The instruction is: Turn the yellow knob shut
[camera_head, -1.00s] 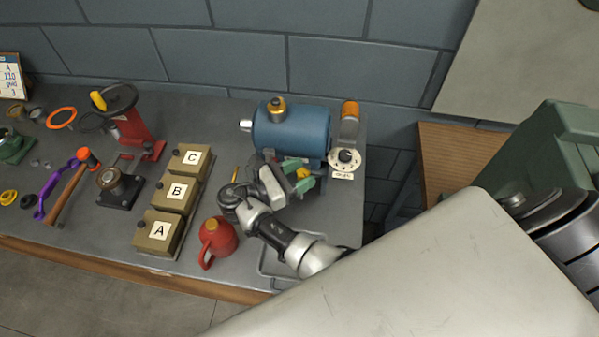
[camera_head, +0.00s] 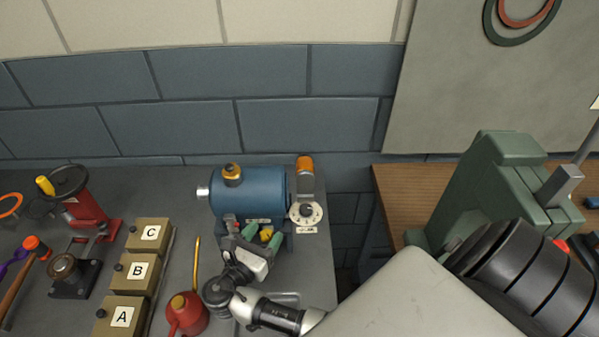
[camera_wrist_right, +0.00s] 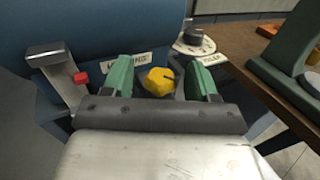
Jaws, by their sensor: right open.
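The yellow knob (camera_wrist_right: 160,81) sits low on the front of the blue tank (camera_head: 250,190). It also shows in the head view (camera_head: 266,235), partly covered by my gripper. My right gripper (camera_head: 261,238) is open in front of the tank. In the right wrist view its two green fingers (camera_wrist_right: 161,78) stand one on each side of the knob, with a gap on both sides. A pale label (camera_wrist_right: 128,62) is on the tank above the knob. My left gripper is not in view.
A white dial (camera_head: 307,214) stands right of the tank. A red oil can (camera_head: 188,314) and boxes A, B and C (camera_head: 137,272) are left of my arm. A green machine (camera_head: 490,185) stands on the wooden bench at right.

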